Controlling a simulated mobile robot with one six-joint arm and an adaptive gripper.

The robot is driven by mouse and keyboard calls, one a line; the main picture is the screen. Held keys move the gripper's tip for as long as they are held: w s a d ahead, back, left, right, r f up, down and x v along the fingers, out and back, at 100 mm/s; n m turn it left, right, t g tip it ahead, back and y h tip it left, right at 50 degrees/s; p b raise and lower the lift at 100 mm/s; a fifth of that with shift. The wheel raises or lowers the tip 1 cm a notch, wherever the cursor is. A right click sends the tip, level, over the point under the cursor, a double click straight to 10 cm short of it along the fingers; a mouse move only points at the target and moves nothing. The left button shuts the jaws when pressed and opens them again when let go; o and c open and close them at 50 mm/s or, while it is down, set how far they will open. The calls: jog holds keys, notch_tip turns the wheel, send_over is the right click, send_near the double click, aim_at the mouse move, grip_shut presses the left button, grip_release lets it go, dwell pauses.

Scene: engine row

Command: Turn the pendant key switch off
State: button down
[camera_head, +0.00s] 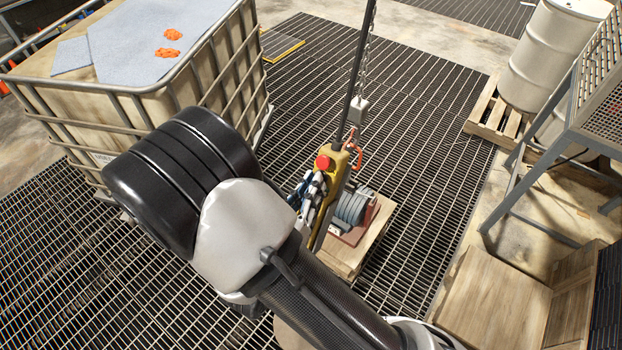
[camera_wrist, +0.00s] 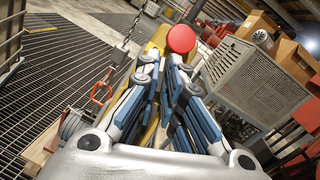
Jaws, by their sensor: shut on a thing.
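The yellow pendant (camera_head: 330,205) hangs upright in the head view, with a red mushroom button (camera_head: 322,162) near its top. The yellow body (camera_wrist: 160,38) and the red button (camera_wrist: 181,39) also show in the wrist view, just beyond my fingertips. My gripper (camera_head: 313,186) is at the pendant's left face, below the red button. In the wrist view, the blue-and-grey fingers of my gripper (camera_wrist: 172,70) come together on a small part at the pendant's face. The fingers hide the key switch, so its position cannot be seen.
A caged tank (camera_head: 130,105) with grey mats and orange pieces on top stands left. A hoist chain and hook block (camera_head: 358,110) hang behind the pendant. A coiled motor on a pallet (camera_head: 352,208) lies below. A white drum (camera_head: 550,55) and metal stand are right. Grating floor is open behind.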

jog(key=shift+d+r+n+y+p, duration=0.1)
jog(key=shift+n+y+p, duration=0.6)
jog(key=shift+n, duration=0.6)
jog(key=c, duration=2)
grip_release()
jog(key=shift+s, duration=0.15)
jog(key=v, duration=1.2)
jog(key=shift+f, duration=0.2)
jog(key=shift+d, duration=0.1)
